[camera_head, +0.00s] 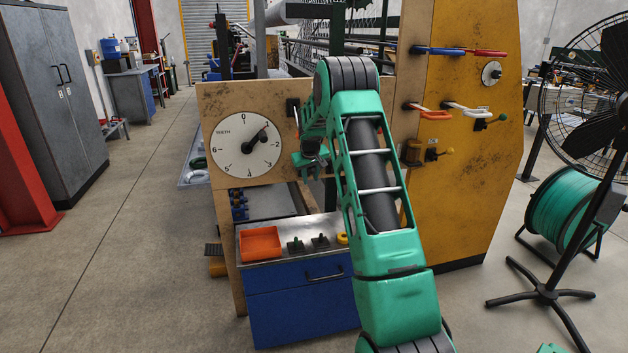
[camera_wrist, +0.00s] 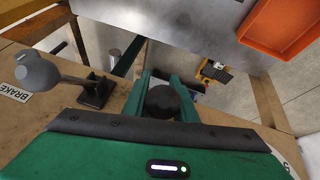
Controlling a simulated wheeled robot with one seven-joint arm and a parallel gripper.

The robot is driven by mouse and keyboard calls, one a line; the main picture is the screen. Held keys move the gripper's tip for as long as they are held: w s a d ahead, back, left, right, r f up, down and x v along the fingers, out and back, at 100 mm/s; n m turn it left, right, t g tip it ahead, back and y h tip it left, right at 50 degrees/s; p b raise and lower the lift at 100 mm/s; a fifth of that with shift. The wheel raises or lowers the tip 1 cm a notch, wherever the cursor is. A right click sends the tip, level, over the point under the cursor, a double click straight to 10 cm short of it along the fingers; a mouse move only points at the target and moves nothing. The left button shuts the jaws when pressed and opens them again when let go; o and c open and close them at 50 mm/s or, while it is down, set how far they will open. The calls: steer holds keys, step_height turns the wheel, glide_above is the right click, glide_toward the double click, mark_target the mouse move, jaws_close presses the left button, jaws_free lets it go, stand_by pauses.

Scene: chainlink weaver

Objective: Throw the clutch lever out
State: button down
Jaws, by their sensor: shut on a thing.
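My gripper (camera_head: 312,160) is in front of the wooden panel, just right of the dial. In the wrist view my gripper (camera_wrist: 162,95) has its two green fingers on either side of a dark round knob (camera_wrist: 163,102), shut on it. The knob looks like the end of the clutch lever; no clutch label shows and the rest of the lever is hidden. A grey lever (camera_wrist: 62,75) on a dark bracket, beside a BRAKE label (camera_wrist: 14,92), stands left of my fingers in the wrist view, apart from them.
A TEETH dial (camera_head: 247,146) is on the panel left of my gripper. Below is a blue cabinet (camera_head: 300,308) with an orange tray (camera_head: 260,243) and small parts on top. A yellow machine side (camera_head: 455,200) with several levers stands right. A fan (camera_head: 590,200) is far right.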

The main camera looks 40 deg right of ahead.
steer(key=shift+w+a, duration=0.2)
steer(key=c, duration=1.4)
jaws_free()
steer(key=shift+f, duration=0.15)
steer(key=shift+c, duration=0.2)
steer(key=shift+d, duration=0.1)
steer(key=v, duration=0.2)
steer(key=shift+r, duration=0.35)
steer(key=s+a, duration=0.7)
steer(key=s, duration=0.2)
steer(key=shift+s+a, duration=0.35)
steer(key=shift+a, duration=0.05)
steer(key=shift+r, duration=0.1)
